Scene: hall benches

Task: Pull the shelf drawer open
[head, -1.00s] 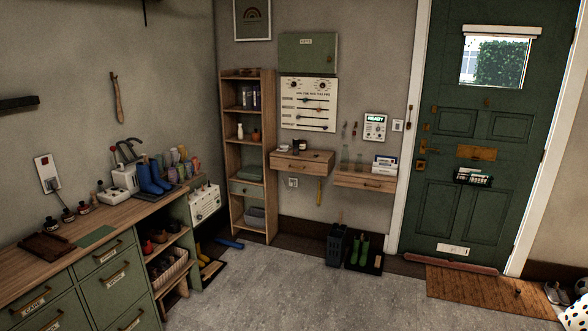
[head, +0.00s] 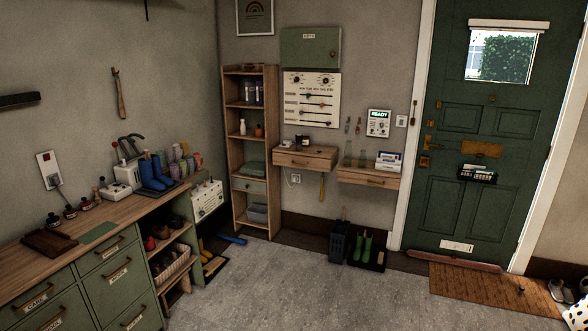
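Several drawer fronts show in the head view. A tall narrow wooden shelf unit (head: 235,153) stands in the back corner and has a small green drawer (head: 253,186) with a knob low in it. A wooden wall shelf with a drawer (head: 302,163) hangs to its right. A second, lower wall shelf with a drawer (head: 368,179) hangs beside it, nearer the door. All these drawers look closed. I cannot tell which one the task names. Neither of my grippers is in view.
A long bench with green drawers (head: 110,254) runs along the left wall, with boots (head: 157,172) on it. Green boots on a dark tray (head: 372,262) stand below the wall shelves. A doormat (head: 490,290) lies by the green door (head: 478,130). The grey floor (head: 310,290) is open in front.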

